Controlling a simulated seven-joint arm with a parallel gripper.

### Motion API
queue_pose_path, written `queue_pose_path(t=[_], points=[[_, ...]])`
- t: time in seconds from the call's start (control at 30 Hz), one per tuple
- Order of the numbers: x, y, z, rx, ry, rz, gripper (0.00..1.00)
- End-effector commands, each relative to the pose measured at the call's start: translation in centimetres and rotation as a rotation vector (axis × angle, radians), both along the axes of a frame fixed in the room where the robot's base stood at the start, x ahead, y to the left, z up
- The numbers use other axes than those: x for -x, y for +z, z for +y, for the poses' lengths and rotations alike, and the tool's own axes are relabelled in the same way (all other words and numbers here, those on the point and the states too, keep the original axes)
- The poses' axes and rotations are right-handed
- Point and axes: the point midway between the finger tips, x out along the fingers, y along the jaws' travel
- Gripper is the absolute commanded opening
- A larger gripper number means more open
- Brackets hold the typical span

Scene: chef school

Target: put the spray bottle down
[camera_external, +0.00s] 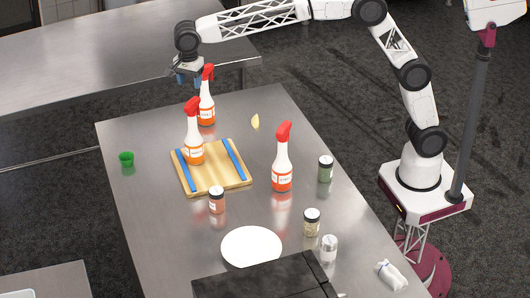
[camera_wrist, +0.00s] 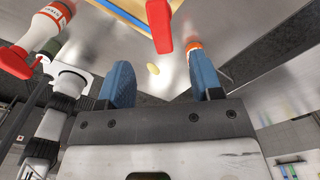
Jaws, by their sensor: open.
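Three white spray bottles with red heads and orange lower parts stand upright on the steel table. One spray bottle (camera_external: 206,108) is at the far end, one (camera_external: 194,143) is on the wooden board (camera_external: 225,181), and one (camera_external: 282,168) is right of the board. My gripper (camera_external: 187,80) is beside the upper part of the far bottle, above the table's far edge. In the wrist view its blue fingers (camera_wrist: 164,82) are apart, with no bottle clasped between them. A red spray head (camera_wrist: 160,27) shows ahead of them, and another bottle (camera_wrist: 46,29) is at left.
The board has two blue strips. A green cup (camera_external: 126,159) is at left and a yellow wedge (camera_external: 255,121) lies behind the board. Jars (camera_external: 217,200) (camera_external: 325,169) (camera_external: 311,222), a shaker (camera_external: 329,248) and a white plate (camera_external: 251,247) stand nearer. The left far table area is clear.

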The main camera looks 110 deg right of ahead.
Motion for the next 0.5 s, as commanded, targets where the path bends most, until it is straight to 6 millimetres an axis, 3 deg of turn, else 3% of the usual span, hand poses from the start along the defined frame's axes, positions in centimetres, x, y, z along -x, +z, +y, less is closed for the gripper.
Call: queue_pose_path(t=[0.33, 0.5], points=[[0.2, 0.1, 0.1, 0.001, 0.005, -0.001, 0.59], [1.3, 0.6, 0.7, 0.001, 0.053, -0.007, 0.59]])
